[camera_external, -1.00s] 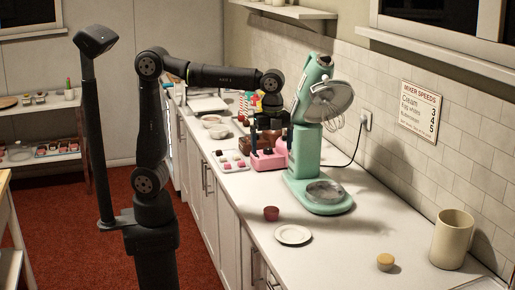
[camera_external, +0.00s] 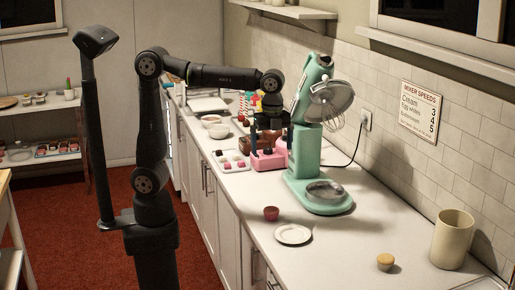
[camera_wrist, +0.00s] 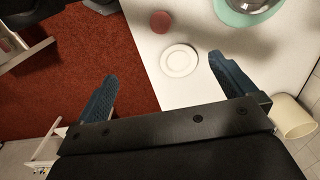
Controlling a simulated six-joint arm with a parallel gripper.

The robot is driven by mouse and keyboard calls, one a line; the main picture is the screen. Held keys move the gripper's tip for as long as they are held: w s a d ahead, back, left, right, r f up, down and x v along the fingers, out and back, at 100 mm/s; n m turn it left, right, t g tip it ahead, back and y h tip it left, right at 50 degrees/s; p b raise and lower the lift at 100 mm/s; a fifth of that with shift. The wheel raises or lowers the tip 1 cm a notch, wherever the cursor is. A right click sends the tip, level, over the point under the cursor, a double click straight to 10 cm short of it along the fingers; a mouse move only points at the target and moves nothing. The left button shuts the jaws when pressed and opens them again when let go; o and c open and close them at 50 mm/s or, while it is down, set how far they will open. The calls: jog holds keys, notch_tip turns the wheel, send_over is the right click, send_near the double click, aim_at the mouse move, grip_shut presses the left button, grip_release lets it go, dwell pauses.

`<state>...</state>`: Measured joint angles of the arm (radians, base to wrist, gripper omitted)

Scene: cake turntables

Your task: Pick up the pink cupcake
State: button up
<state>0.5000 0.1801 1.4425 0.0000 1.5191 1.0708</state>
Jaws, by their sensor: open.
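A small dusky pink-red round thing (camera_external: 271,213), which looks like the pink cupcake, stands on the white counter just behind the white plate (camera_external: 293,235). In the wrist view this cupcake (camera_wrist: 162,22) is near the top middle, beyond the plate (camera_wrist: 179,61).
A mint-green stand mixer (camera_external: 305,165) stands by the wall. A yellow-topped cupcake (camera_external: 386,262) and a cream canister (camera_external: 452,240) stand at the front right. The counter around the plate is clear.

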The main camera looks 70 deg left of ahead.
jog(key=c, duration=0.6)
jog(key=shift+o, duration=0.2)
jog(key=n+h, duration=0.2)
jog(key=h, duration=0.2)
send_near(270, 208)
jog(key=shift+t, duration=0.4)
jog(key=x, duration=0.9)
jog(key=shift+s+a+f, duration=0.1)
jog(key=shift+s+a, duration=0.05)
jog(key=shift+s, duration=0.05)
